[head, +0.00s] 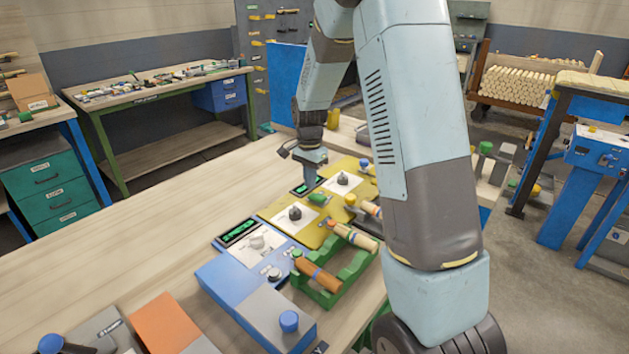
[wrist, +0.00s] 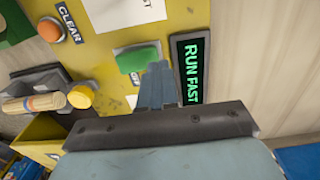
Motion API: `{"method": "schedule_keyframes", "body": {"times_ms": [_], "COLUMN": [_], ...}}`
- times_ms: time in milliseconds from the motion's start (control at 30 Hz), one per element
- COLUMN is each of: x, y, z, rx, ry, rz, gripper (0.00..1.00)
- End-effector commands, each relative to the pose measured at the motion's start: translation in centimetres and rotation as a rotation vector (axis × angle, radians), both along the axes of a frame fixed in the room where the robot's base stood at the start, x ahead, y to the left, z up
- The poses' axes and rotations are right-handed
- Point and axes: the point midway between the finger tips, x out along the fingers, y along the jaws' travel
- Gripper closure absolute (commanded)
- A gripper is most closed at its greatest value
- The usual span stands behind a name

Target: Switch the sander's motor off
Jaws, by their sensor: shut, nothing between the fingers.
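A yellow control panel (head: 273,211) stands on the bench in the head view. It also fills much of the wrist view (wrist: 105,60). A green switch (wrist: 138,58) sits on a pale plate there, and it shows in the head view (head: 317,199). Beside it a dark display (wrist: 190,68) reads "RUN FAST" in green. My gripper (wrist: 158,72) is shut and empty, its tips right at the lower right edge of the green switch; I cannot tell whether they touch it. The small labels by the switch are partly hidden. No sander name is readable.
An orange button (wrist: 50,30) marked "CLEAR" is on the yellow panel. Dark knobs (head: 295,212) sit on white plates. A blue panel (head: 235,285) and a green rack (head: 348,268) with turned wooden pieces stand nearer. The bench top (head: 150,225) to the left is clear.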

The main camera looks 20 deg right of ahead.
Motion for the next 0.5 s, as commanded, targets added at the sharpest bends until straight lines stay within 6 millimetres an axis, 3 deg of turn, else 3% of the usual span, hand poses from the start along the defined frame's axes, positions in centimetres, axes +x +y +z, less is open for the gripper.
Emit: {"method": "schedule_keyframes", "body": {"times_ms": [500], "x": [1.4], "y": [0.6], "z": [9.3], "rx": [0.001], "ry": [-0.004], "rz": [-0.003], "gripper": [1.0]}}
